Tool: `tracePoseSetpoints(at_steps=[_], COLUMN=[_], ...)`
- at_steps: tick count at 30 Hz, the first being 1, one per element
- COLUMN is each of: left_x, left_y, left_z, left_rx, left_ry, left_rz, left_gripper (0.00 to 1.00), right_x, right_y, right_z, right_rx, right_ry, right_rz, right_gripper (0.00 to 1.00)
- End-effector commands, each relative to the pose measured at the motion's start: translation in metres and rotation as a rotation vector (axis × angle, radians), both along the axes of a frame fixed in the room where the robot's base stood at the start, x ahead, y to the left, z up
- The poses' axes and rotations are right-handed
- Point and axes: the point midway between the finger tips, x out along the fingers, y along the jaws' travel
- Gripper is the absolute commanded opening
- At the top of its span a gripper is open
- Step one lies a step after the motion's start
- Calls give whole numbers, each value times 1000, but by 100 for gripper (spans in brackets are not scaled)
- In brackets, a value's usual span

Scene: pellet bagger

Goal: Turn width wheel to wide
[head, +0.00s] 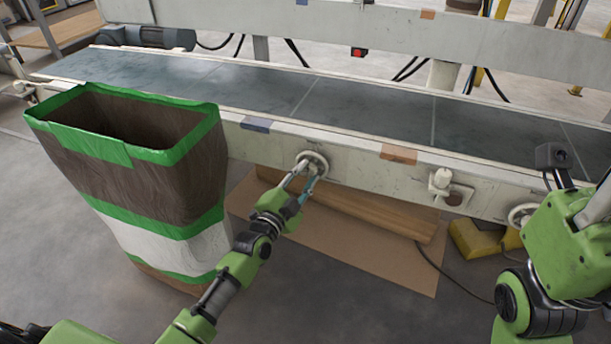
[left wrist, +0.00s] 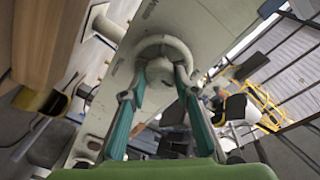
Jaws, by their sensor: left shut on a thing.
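The pale round wheel (head: 318,157) sits on the near side rail of the conveyor, between a blue patch and an orange patch. My left gripper (head: 303,181) reaches it from below and is shut on its hub. In the left wrist view the two teal-padded fingers of my left gripper (left wrist: 158,88) close on either side of the wheel's round hub (left wrist: 160,69), and the rim (left wrist: 165,41) shows behind. Small lettering on the rail beside the wheel is too blurred to read surely. My right arm is at the right of the head view, but its fingers do not show.
A large open bag (head: 165,190) with green bands stands left of my left arm, close to the rail. The conveyor belt (head: 350,105) is bare. A white knob (head: 440,181) and a second wheel (head: 519,215), partly behind my right arm, sit farther right. Cardboard (head: 370,255) lies below.

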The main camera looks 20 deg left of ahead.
Motion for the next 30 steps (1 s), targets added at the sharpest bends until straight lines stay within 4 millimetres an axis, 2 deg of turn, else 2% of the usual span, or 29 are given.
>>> tracePoseSetpoints(at_steps=[11, 30], left_x=[0, 0], left_y=[0, 0], left_z=[0, -1], left_rx=[-112, -688], left_ry=[5, 25], left_rz=[-1, 0], left_gripper=[6, 6], right_x=[0, 8], right_y=[-1, -1], right_z=[2, -7], right_rx=[2, -1], right_ry=[3, 55], right_rz=[1, 3], right_gripper=[40, 40])
